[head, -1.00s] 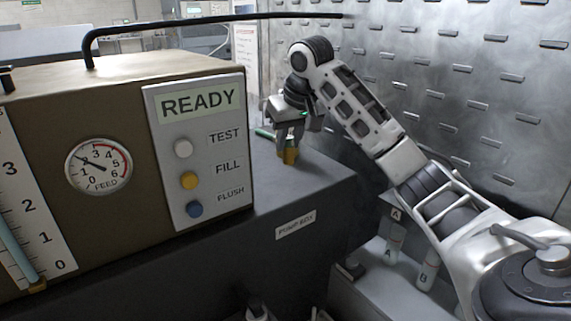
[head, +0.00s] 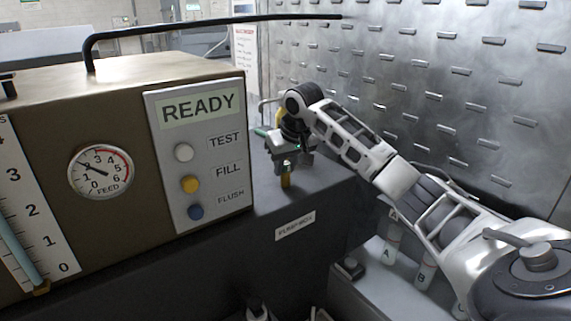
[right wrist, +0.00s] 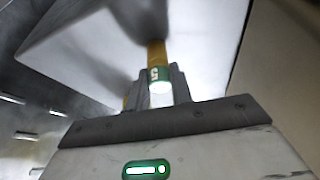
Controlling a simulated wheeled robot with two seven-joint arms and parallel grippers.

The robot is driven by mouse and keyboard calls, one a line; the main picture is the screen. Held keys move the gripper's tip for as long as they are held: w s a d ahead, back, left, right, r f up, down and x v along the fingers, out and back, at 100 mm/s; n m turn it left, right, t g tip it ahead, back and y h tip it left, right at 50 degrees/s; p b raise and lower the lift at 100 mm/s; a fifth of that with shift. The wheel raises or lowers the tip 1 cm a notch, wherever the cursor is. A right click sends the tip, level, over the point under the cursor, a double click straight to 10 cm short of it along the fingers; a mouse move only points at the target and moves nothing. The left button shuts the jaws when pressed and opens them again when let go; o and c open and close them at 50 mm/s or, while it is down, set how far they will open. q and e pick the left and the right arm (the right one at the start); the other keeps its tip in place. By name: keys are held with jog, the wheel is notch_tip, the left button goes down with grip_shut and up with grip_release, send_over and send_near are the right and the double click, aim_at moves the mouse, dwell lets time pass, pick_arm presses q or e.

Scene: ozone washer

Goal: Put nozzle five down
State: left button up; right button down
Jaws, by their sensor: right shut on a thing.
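In the head view, my right gripper (head: 287,168) is over the dark top of the pump box, just right of the control box. My left gripper is not in view.
The control box (head: 120,130) with its READY panel (head: 197,110) stands left of my right gripper. The pump box label (head: 295,227) is on the front face. Bottles marked A (head: 390,250) and B (head: 426,272) stand lower right. A slotted metal wall (head: 440,110) rises behind.

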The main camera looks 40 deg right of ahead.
jog(key=c, duration=1.2)
grip_release()
jog(key=shift+c, duration=0.2)
jog(key=shift+r, duration=0.3)
jog(key=v, duration=1.1)
jog(key=shift+s+r, duration=0.25)
jog(key=shift+s, duration=0.05)
jog(key=shift+a, duration=0.1)
